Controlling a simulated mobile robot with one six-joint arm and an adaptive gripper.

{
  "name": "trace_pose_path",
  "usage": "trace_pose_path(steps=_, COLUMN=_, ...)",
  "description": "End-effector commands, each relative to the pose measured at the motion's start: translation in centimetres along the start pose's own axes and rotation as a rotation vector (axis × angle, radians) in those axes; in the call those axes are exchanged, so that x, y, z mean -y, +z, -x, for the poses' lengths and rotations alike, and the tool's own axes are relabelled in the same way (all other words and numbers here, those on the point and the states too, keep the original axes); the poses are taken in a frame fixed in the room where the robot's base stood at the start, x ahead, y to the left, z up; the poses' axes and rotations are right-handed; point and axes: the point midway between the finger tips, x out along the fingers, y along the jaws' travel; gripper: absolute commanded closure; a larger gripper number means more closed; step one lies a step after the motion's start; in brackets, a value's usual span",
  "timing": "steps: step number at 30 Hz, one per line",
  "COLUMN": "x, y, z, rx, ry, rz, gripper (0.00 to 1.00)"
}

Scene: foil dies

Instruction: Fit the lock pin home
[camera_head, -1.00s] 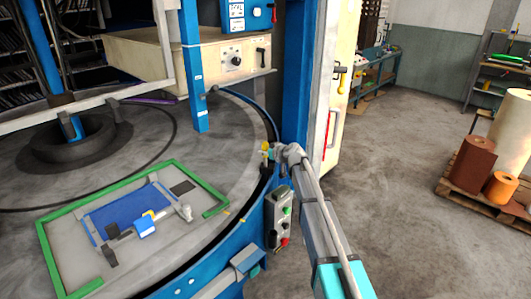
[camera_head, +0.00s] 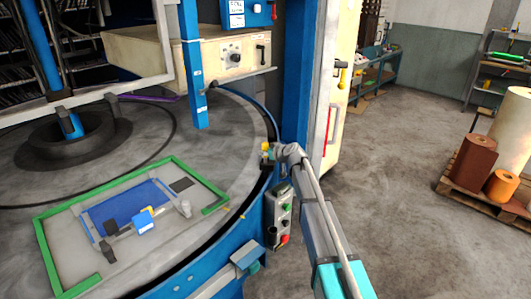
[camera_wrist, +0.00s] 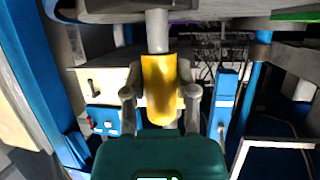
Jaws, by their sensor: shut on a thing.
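The lock pin has a yellow grip (camera_wrist: 159,88) and a pale grey shaft (camera_wrist: 157,30); its yellow part (camera_head: 265,146) also shows small in the head view. My gripper (camera_wrist: 160,98) is shut on the yellow grip, with one finger on each side. In the head view my gripper (camera_head: 273,152) is at the right rim of the large round grey table (camera_head: 235,120).
A green frame (camera_head: 45,255) lies on the table at left. Floor at right is open, with rolls (camera_head: 475,160) on a pallet.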

Motion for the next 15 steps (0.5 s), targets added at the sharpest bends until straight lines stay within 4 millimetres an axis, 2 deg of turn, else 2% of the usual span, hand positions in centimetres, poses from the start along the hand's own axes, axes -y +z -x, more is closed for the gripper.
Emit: trace_pose_path(steps=15, x=0.0, y=0.93, z=-0.38, rx=0.0, ry=0.0, rz=0.0, gripper=1.0)
